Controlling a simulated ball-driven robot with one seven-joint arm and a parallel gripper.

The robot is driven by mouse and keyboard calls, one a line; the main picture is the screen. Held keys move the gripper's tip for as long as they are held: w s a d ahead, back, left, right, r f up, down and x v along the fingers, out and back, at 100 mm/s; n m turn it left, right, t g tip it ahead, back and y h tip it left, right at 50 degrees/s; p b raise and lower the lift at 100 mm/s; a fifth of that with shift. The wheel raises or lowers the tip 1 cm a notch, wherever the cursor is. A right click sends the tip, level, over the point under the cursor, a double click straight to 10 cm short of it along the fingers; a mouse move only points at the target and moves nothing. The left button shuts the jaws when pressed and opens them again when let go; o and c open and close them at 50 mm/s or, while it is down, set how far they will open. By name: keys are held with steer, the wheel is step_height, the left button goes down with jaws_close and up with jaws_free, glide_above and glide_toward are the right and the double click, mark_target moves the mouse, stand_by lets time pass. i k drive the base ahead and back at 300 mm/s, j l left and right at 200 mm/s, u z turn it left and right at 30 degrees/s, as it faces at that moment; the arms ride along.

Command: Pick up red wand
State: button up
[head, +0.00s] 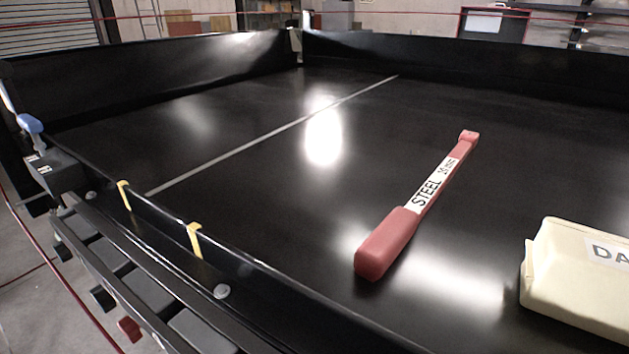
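The red wand (388,243) lies flat on the black conveyor belt (250,215), right of the picture's middle. Its thick handle end is nearer to me, and its thin shaft runs away up and to the right to a small squared tip. A white label reading "STEEL" and smaller print is wrapped on the shaft. Nothing touches or covers the wand. My gripper is not in view.
A cream box (575,285) with a partly cut-off label sits on the belt at the lower right, apart from the wand. A low black side rail (290,300) with yellow clips runs along the near left. Higher black walls (420,62) close the far side. The belt left of the wand is clear.

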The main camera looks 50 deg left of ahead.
mark_target(375, 257)
steer(key=l+u, duration=0.2)
steer(key=u, duration=0.55)
